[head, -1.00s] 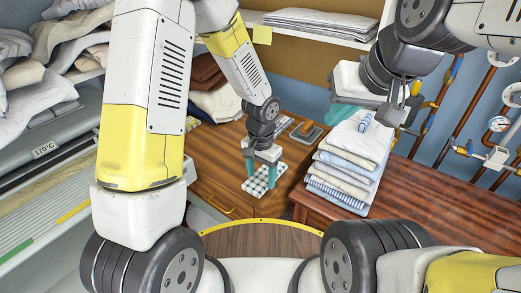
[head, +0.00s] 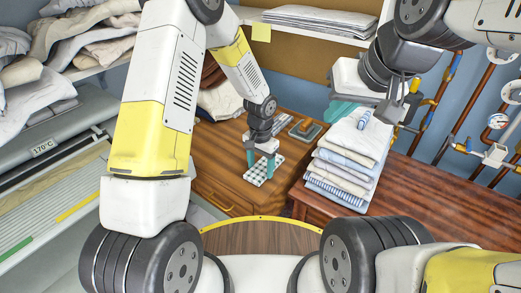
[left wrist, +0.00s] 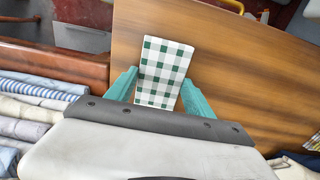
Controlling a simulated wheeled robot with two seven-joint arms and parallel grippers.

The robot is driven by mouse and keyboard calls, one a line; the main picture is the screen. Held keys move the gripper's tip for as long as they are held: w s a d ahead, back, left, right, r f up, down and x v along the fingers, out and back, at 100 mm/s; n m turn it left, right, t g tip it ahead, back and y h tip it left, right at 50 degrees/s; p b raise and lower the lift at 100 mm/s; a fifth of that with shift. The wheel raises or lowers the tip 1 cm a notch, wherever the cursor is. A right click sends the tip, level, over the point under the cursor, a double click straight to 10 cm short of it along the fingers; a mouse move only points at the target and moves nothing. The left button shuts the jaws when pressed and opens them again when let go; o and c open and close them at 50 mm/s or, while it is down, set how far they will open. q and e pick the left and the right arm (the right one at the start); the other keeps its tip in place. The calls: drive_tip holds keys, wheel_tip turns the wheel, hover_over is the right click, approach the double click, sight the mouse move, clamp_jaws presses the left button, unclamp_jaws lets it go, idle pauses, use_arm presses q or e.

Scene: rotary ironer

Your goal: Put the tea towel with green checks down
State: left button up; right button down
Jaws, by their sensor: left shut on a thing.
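The tea towel with green checks (head: 256,174) is a small folded white rectangle with dark green squares. My left gripper (head: 261,170) is shut on it, with a teal finger at either side. In the left wrist view the towel (left wrist: 162,72) stands out between the teal fingers, over brown wood. It is at the wooden cabinet top (head: 222,155); I cannot tell whether it touches the wood. My right gripper (head: 342,110) is partly hidden behind its own arm, beside the folded stack, and its opening cannot be made out.
A tall stack of folded linen (head: 345,165) stands on a reddish wooden table (head: 430,185) to the right. A small dark object (head: 305,131) lies behind the left gripper on the cabinet. The ironer (head: 50,190) is at left. The cabinet front-left is clear.

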use_arm(q)
drive_tip(key=o, duration=1.4)
drive_tip(key=shift+c, duration=0.2)
wheel_tip(320, 180, up, 12)
wheel_tip(320, 180, up, 9)
drive_tip(key=n+t, duration=0.2)
hover_over(260, 170)
drive_tip(key=s+a, duration=0.3)
drive_tip(key=a, duration=0.2)
drive_tip(key=s+a+r+n+t+h, duration=0.1)
drive_tip(key=s+a+r+n+t, duration=0.1)
drive_tip(key=s+a+r, duration=0.2)
drive_tip(key=s+a+r+n+t+h, duration=0.1)
drive_tip(key=s+a+r+n+t, duration=0.1)
drive_tip(key=s+a+r, duration=0.3)
drive_tip(key=s+r, duration=0.3)
drive_tip(key=s, duration=0.4)
drive_tip(key=shift+s+r+n, duration=0.3)
drive_tip(key=shift+r, duration=0.1)
